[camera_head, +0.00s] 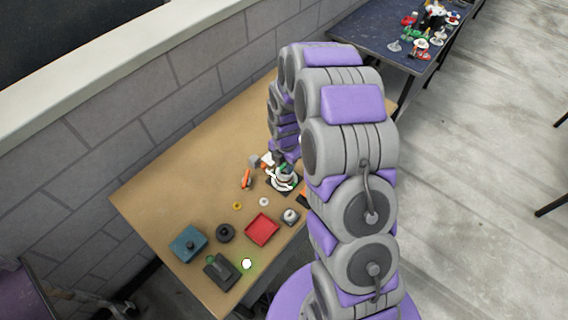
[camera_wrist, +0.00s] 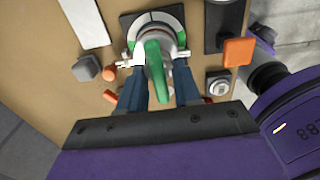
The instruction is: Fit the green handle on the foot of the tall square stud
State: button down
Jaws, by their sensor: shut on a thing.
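My gripper (camera_wrist: 160,78) is shut on the green handle (camera_wrist: 155,72), which lies between its two dark blue fingers in the wrist view. The handle's far end overlaps a round grey and white dial (camera_wrist: 134,37) on a black square plate (camera_wrist: 130,20). I cannot tell whether the handle touches the dial. No tall square stud can be made out; the handle and fingers cover the dial's middle. In the head view my gripper is down at the table's right side by the dial (camera_head: 284,184), mostly hidden by my arm.
A grey block (camera_wrist: 86,68) and orange parts (camera_wrist: 109,73) lie left of the dial. A black plate with an orange piece (camera_wrist: 238,52) and a small white-topped device (camera_wrist: 218,85) are right.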

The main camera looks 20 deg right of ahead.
jog(key=shift+d, duration=0.1)
jog(key=shift+w+d+r+p, duration=0.15)
jog(key=shift+r+p, duration=0.2)
jog(key=shift+r, duration=0.35)
jog(key=shift+a+r+p, duration=0.15)
jog(key=shift+r+p, duration=0.15)
jog(key=shift+r, duration=0.4)
jog(key=shift+a+r+p, duration=0.1)
jog(key=shift+r+p, duration=0.2)
jog(key=shift+r, duration=0.35)
jog(key=shift+d+r, duration=0.1)
jog(key=shift+r, duration=0.35)
